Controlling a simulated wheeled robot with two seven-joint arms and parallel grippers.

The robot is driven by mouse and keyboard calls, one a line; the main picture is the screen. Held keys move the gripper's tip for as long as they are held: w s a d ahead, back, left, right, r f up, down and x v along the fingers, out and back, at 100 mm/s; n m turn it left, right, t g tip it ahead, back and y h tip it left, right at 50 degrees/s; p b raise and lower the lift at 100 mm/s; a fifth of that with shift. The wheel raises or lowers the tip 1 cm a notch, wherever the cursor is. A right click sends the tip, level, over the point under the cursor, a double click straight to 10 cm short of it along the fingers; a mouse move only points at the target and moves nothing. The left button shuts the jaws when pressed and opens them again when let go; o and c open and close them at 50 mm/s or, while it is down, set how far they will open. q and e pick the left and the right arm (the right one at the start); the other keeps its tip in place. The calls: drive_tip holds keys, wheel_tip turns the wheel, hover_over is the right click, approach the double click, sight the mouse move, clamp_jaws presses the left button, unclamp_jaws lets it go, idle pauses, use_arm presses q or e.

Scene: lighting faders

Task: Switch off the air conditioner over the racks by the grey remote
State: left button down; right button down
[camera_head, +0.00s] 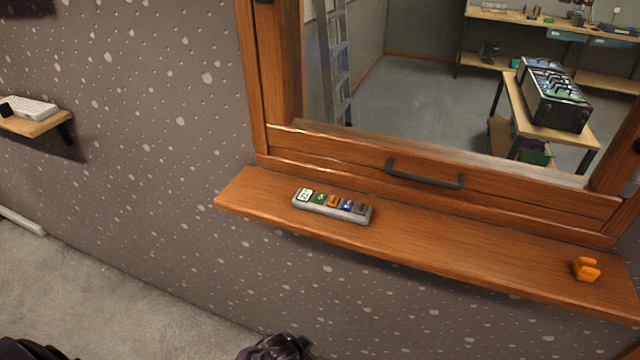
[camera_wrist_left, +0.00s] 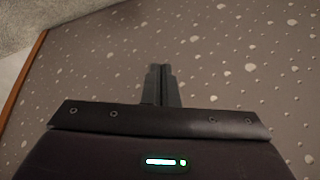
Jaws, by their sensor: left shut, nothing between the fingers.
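A grey remote (camera_head: 332,207) lies on the wooden window sill (camera_head: 455,248), left of the window's handle. Its top carries a row of several coloured keys: white, green, orange, blue and dark. The small symbols on them are hard to read. My left gripper shows in the left wrist view (camera_wrist_left: 161,72), with its fingers together and nothing between them, in front of the speckled wall. The remote is not in that view. No air conditioner shows in either view. My right gripper cannot be made out.
A closed wooden window with a dark handle (camera_head: 424,174) stands behind the sill. An orange clip-like object (camera_head: 586,269) sits at the sill's right end. A small shelf (camera_head: 38,124) at left holds a white device (camera_head: 32,107). Beyond the glass is a table with a black open-topped case (camera_head: 556,107).

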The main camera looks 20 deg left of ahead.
use_arm(q)
drive_tip(key=w+d+r+m+t+p, duration=0.1)
drive_tip(key=w+d+r+m+p, duration=0.1)
drive_tip(key=r, duration=1.2)
drive_tip(key=w+d+r+m+t+h+p, duration=0.1)
drive_tip(key=w+d+r+m+t+p, duration=0.1)
drive_tip(key=r, duration=1.3)
drive_tip(key=w+d+r+m+t+h+p, duration=0.1)
drive_tip(key=w+r+p, duration=0.4)
drive_tip(key=r, duration=1)
drive_tip(key=shift+w+d+r+m+t, duration=0.1)
drive_tip(key=shift+w+d+m+t, duration=0.3)
drive_tip(key=shift+d, duration=0.3)
drive_tip(key=shift+w+d+r+m+t, duration=0.1)
drive_tip(key=shift+w+d+t, duration=0.1)
drive_tip(key=shift+w+d, duration=0.4)
drive_tip(key=w+a+r+m+h, duration=0.1)
drive_tip(key=w+a+r+m, duration=0.1)
drive_tip(key=w+r+m, duration=0.15)
wheel_tip(320, 180, up, 5)
drive_tip(key=g, duration=0.2)
hover_over(315, 199)
drive_tip(key=shift+y+p, duration=0.3)
drive_tip(key=shift+p, duration=0.1)
wheel_tip(315, 199, down, 8)
drive_tip(key=b, duration=0.7)
drive_tip(key=shift+r, duration=0.25)
drive_tip(key=shift+f+b, duration=0.6)
drive_tip(key=shift+b, duration=0.05)
